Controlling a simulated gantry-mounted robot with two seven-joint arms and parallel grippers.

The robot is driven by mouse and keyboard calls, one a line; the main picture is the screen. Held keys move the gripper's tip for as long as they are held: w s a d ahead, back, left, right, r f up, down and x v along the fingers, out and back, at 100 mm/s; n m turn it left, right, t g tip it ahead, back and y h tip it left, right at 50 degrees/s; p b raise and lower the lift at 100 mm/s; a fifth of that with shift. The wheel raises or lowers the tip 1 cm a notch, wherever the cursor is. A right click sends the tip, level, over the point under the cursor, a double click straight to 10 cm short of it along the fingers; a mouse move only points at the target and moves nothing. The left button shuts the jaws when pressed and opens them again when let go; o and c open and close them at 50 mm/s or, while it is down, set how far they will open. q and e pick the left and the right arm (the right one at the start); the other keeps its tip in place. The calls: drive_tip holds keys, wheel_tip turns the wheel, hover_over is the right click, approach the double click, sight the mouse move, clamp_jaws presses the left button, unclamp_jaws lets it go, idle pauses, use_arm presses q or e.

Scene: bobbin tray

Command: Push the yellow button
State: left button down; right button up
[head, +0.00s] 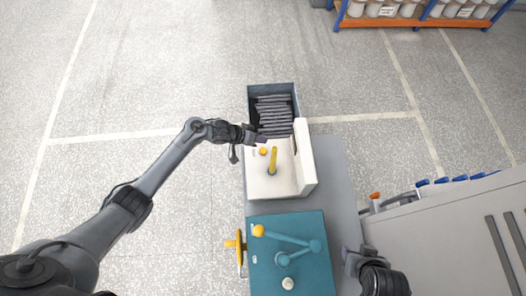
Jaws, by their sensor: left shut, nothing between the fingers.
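A small round yellow-orange button (263,151) sits on the left part of a white panel box, beside an upright yellow post (273,162). My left gripper (262,139) is shut and empty. Its fingertips are just above the button in the head view; I cannot tell whether they touch the box (285,186). My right gripper (352,262) shows only partly at the lower right, and its finger opening cannot be made out.
A grey bin (271,88) with dark ribbed contents stands behind the white box. A teal box (315,278) with linked arms, a yellow knob (258,230) and a yellow handle (238,245) is in front. A grey cabinet (440,235) is at right. Floor at left is clear.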

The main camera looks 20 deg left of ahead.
use_arm(q)
drive_tip(key=b, duration=0.4)
hover_over(261, 151)
wheel_tip(261, 151, down, 4)
drive_tip(key=shift+a+f, duration=0.1)
drive_tip(key=shift+f, duration=0.15)
drive_tip(key=shift+f+b, duration=0.75)
drive_tip(key=shift+f, duration=0.4)
idle(0.6)
drive_tip(key=shift+f, duration=0.25)
drive_tip(key=shift+f, duration=0.2)
